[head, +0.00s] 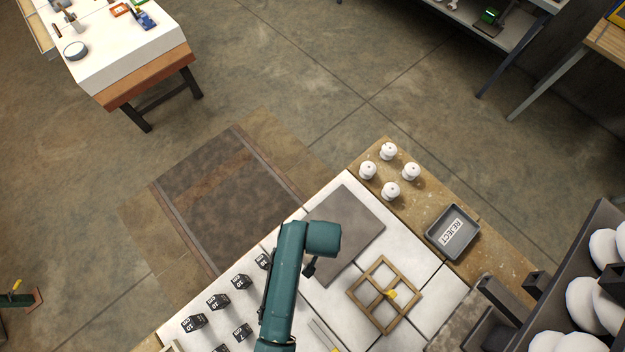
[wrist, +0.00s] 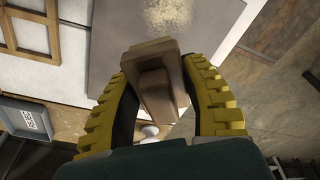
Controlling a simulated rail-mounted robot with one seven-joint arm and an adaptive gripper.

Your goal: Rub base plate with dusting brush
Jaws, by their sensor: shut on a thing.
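The base plate (head: 362,222) is a flat dark grey square on the white tabletop in the head view, partly covered by my arm. In the wrist view the base plate (wrist: 112,55) lies beyond the fingertips, with a pale, grainy dusty patch (wrist: 168,14) at the top edge of the picture. My gripper (wrist: 166,65) has yellow ribbed fingers shut on the dusting brush (wrist: 155,95), a brown wooden block. The brush is over the plate in this view. Its bristles are hidden, so I cannot tell whether it touches the plate.
A wooden grid frame (head: 385,294) lies beside the plate. Several white insulators (head: 391,191) and a grey REJECT tray (head: 453,232) stand on the brown strip at right. Several black numbered blocks (head: 218,301) stand left of my arm. A dark rack (head: 585,262) with white discs is at far right.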

